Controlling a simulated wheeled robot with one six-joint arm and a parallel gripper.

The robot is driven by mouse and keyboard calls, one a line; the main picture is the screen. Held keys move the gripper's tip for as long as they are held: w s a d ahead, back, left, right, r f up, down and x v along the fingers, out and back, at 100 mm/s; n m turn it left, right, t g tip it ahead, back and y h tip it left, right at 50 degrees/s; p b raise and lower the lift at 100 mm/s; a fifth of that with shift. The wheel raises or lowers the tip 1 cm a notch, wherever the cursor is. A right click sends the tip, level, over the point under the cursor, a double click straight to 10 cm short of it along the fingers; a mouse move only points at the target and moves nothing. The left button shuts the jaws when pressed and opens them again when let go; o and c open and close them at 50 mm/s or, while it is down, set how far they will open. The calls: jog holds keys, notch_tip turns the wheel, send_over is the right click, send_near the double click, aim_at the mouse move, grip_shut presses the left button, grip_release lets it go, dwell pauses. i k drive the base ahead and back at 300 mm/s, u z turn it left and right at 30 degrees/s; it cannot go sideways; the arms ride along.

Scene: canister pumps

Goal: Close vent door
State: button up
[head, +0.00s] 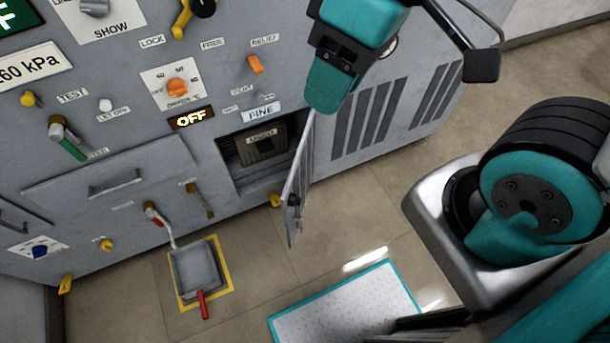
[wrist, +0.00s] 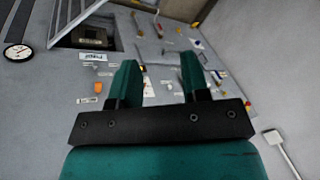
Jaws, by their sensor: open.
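The vent door (head: 297,185) is a thin grey panel standing open, swung out from the right side of a dark square opening (head: 262,155) low in the cabinet. A small dark knob or latch shows on the door. My gripper (head: 330,92) is above the door's upper end and in front of the cabinet, apart from the opening; it hides part of the panel behind it. In the wrist view its two teal fingers (wrist: 160,75) are spread with nothing between them. The opening (wrist: 92,40) shows at upper left there, beside a pale panel edge that may be the door.
The grey cabinet (head: 120,165) carries several levers, knobs and a lit OFF display (head: 191,117). A dustpan (head: 195,270) lies on the floor inside a yellow outline. A teal-edged white mat (head: 345,305) lies in front of the door. Bare tiled floor lies between.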

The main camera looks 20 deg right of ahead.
aim_at(300, 174)
jog(key=k, duration=1.2)
jog(key=u, duration=0.25)
jog(key=i, duration=0.75)
jog(key=z, duration=0.25)
